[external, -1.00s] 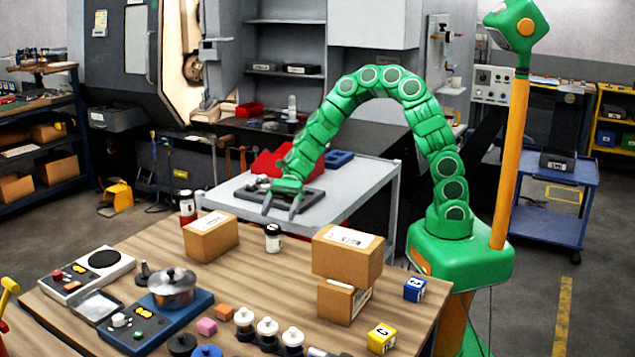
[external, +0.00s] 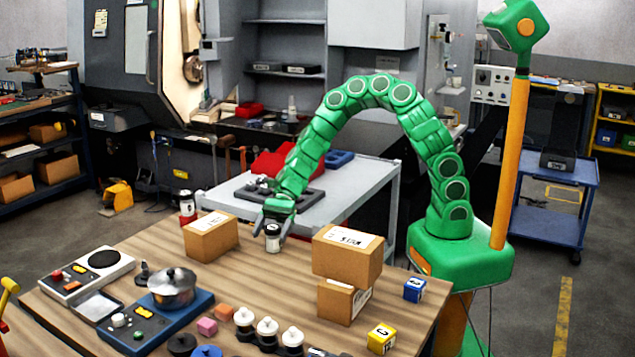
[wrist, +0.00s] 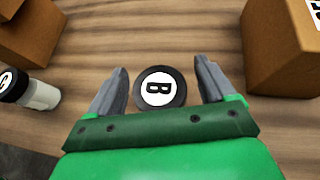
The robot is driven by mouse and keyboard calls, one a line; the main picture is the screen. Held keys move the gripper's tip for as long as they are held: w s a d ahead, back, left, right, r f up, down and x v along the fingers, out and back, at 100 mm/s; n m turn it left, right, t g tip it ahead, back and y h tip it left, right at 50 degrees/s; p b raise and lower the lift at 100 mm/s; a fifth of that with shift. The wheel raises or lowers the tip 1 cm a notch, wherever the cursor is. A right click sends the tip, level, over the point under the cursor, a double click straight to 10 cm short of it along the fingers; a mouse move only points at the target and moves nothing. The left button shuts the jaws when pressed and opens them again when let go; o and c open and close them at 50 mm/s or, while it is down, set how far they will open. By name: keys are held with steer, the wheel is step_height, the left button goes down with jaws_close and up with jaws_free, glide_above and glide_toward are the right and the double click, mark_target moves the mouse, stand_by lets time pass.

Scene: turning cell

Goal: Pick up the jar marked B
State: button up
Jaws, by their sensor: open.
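The jar marked B (wrist: 160,88) has a black lid with a white disc and a black letter B, seen from above in the wrist view. In the external view the jar (external: 272,240) stands upright on the wooden table, between two cardboard boxes. My gripper (wrist: 162,82) is open, with one grey finger on each side of the jar and gaps showing between fingers and lid. In the external view my gripper (external: 272,238) is at the jar from above. Whether the fingers touch the jar lower down is hidden.
Cardboard boxes stand left (external: 211,237) and right (external: 347,252) of the jar, the right ones stacked. Several small items and a pot (external: 172,289) crowd the table front.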

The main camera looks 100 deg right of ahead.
steer(key=shift+w+a+f, duration=0.15)
steer(key=shift+a, duration=0.2)
steer(key=c, duration=1.1)
steer(key=r, duration=0.3)
steer(key=shift+s+r, duration=0.2)
steer(key=shift+r, duration=0.2)
steer(key=s+r, duration=0.3)
steer(key=s, duration=0.1)
steer(key=s+r, duration=0.3)
steer(key=s, duration=0.2)
steer(key=s+r, duration=0.3)
steer(key=s, duration=0.1)
steer(key=shift+s+d+r, duration=0.1)
steer(key=shift+s, duration=0.2)
